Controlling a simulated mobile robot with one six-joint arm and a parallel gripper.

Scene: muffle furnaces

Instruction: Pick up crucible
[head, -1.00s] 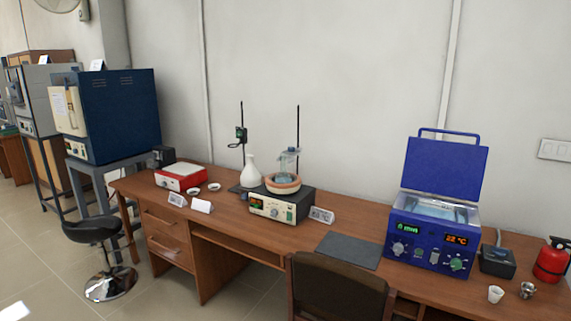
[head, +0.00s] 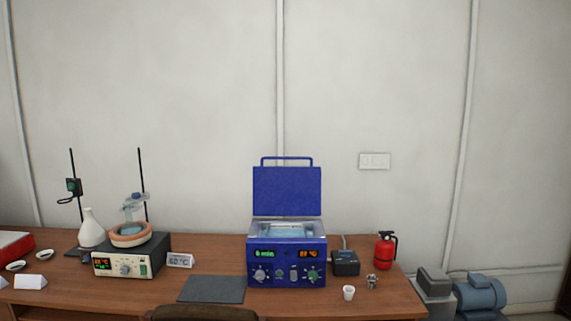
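A small white crucible (head: 348,292) stands upright on the wooden desk near its front edge, right of centre in the head view. It is just in front and to the right of the blue water bath. A small metallic cup-like item (head: 372,281) stands close to its right; its details are too small to tell. My gripper is not in view.
The blue bath (head: 287,262) has its lid raised. A black box (head: 345,263) and a red fire extinguisher (head: 384,251) stand behind the crucible. A dark mat (head: 212,289) lies to the left, above a chair back (head: 205,313). A blue pump (head: 480,293) stands beyond the desk's right end.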

